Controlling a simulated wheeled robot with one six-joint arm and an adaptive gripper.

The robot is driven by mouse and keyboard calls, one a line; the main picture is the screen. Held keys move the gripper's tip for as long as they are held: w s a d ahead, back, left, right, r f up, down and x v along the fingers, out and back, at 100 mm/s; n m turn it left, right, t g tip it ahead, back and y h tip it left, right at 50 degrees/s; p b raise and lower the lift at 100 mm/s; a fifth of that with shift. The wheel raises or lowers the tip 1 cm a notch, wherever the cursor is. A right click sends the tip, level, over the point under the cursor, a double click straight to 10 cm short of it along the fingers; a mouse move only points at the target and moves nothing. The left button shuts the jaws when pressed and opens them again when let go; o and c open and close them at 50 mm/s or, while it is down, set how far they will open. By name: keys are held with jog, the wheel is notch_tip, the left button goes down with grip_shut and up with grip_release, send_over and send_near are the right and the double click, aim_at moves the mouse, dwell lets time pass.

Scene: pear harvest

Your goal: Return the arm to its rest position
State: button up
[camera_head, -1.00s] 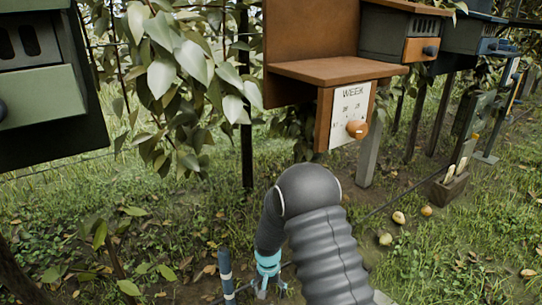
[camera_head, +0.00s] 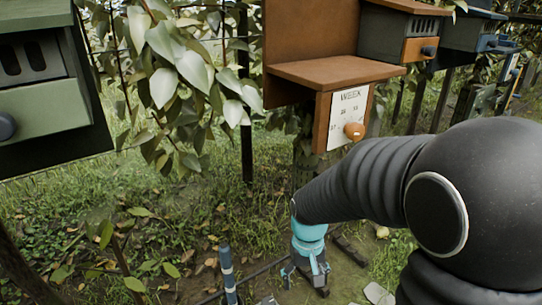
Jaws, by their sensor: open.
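My arm enters from the lower right, with its large dark joint close to the camera and a ribbed dark sleeve reaching left. My gripper (camera_head: 306,281), below a teal wrist band, points down near the ground in the lower middle. Its fingers are spread apart, and no held thing shows between them. It hangs below and in front of the brown wooden box (camera_head: 335,100) with the "WEEK" card and round knob.
A green-grey box (camera_head: 40,95) stands at the upper left, beside leafy branches (camera_head: 180,60). More boxes on posts (camera_head: 395,45) recede at the upper right. A blue-grey post (camera_head: 228,275) rises left of my gripper. Grass lies at left.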

jog(key=s+d+r+t+p, duration=0.2)
jog(key=s+r, duration=0.2)
jog(key=r, duration=0.4)
jog(key=s+d+r+m+t+p, duration=0.1)
jog(key=s+d+r+t+p, duration=0.1)
jog(key=r, duration=0.5)
jog(key=s+d+r+t+p, duration=0.2)
jog(key=s+d+r, duration=0.1)
jog(key=s+r, duration=0.3)
notch_tip(320, 180, up, 3)
jog(key=shift+s+d+f+m, duration=0.15)
jog(key=shift+s+d+m, duration=0.1)
jog(key=shift+m, duration=0.15)
